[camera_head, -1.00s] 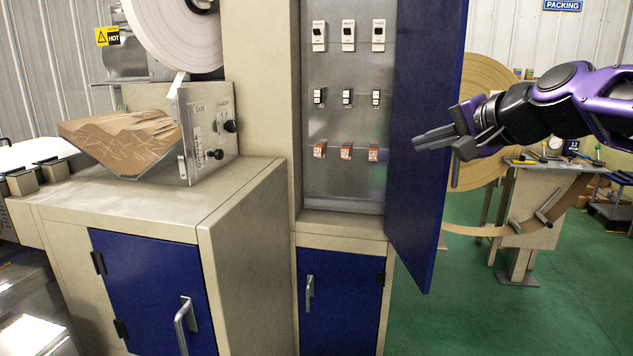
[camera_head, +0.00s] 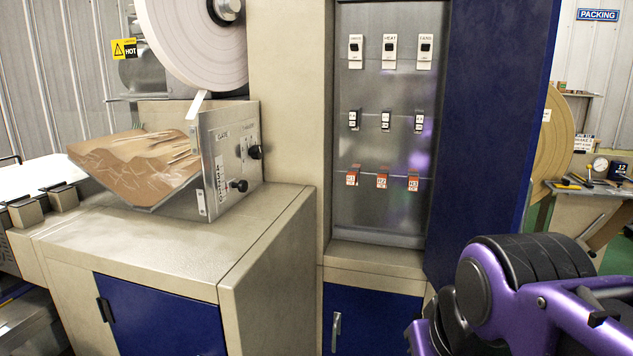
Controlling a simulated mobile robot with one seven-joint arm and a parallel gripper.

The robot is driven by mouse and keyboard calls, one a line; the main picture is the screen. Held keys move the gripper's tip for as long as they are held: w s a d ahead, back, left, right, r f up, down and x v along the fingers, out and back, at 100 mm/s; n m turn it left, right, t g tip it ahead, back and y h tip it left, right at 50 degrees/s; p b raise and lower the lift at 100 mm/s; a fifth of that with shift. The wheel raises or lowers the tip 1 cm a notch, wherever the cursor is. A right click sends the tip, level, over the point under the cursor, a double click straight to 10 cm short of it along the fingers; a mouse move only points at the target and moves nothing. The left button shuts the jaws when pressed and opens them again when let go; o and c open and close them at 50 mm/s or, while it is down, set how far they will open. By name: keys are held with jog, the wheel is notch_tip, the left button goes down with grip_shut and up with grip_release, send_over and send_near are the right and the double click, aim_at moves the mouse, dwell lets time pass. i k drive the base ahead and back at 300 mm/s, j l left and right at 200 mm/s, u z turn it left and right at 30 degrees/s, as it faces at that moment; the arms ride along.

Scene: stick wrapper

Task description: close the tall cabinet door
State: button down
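The tall cabinet (camera_head: 285,120) stands in the middle with its upper compartment open. Its tall blue door (camera_head: 490,130) is swung open on the right side of the opening. Inside, a grey panel (camera_head: 375,95) carries rows of switches and red-tagged parts. My purple and black arm fills the lower right, in front of the door's lower part. My gripper's fingers are not visible, so I cannot tell whether it touches the door.
A beige machine (camera_head: 150,235) with a brown-filled hopper (camera_head: 140,165) and a white roll (camera_head: 195,35) stands at the left. A smaller blue door (camera_head: 365,310) with a handle is below the opening. A workbench (camera_head: 590,205) stands behind at the right.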

aim_at(500, 57)
jog(key=i+l+u, duration=0.1)
jog(key=l+u, duration=0.15)
jog(key=l, duration=0.45)
jog(key=i+l+u, duration=0.1)
jog(key=l+u, duration=0.2)
jog(key=l, duration=0.35)
jog(key=i+l+u, duration=0.15)
jog(key=l, duration=0.25)
jog(key=l+u, duration=0.15)
jog(key=l, duration=0.2)
jog(key=k+l, duration=0.15)
jog(key=k, duration=0.15)
jog(key=u, duration=0.05)
